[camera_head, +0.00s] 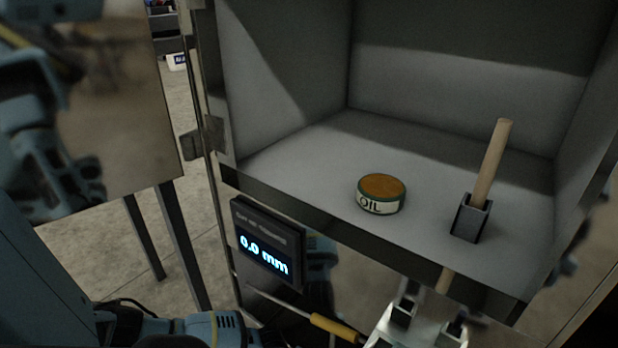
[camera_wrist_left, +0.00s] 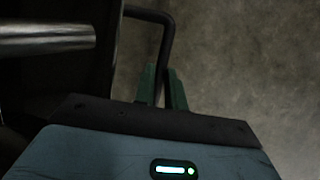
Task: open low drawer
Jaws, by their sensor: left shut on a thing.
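The low drawer front (camera_head: 372,262) is shiny metal below an open compartment and mirrors parts of its surroundings. A dark display (camera_head: 267,245) on it reads 0.0 mm. In the left wrist view, the green fingers of my left gripper (camera_wrist_left: 163,92) are shut on a dark, bent bar handle (camera_wrist_left: 166,45). The handle's lower end is hidden between the fingers. In the head view my left arm comes in along the bottom left, and its fingertips are not visible there. My right gripper is not in view.
The open compartment (camera_head: 300,165) holds a round oil tin (camera_head: 381,194) and a wooden handle (camera_head: 489,165) in a dark square holder (camera_head: 470,218). An open metal door (camera_head: 120,130) stands at left. A yellow-handled tool (camera_head: 335,327) shows at the bottom. A silver bar (camera_wrist_left: 45,38) is near the gripper.

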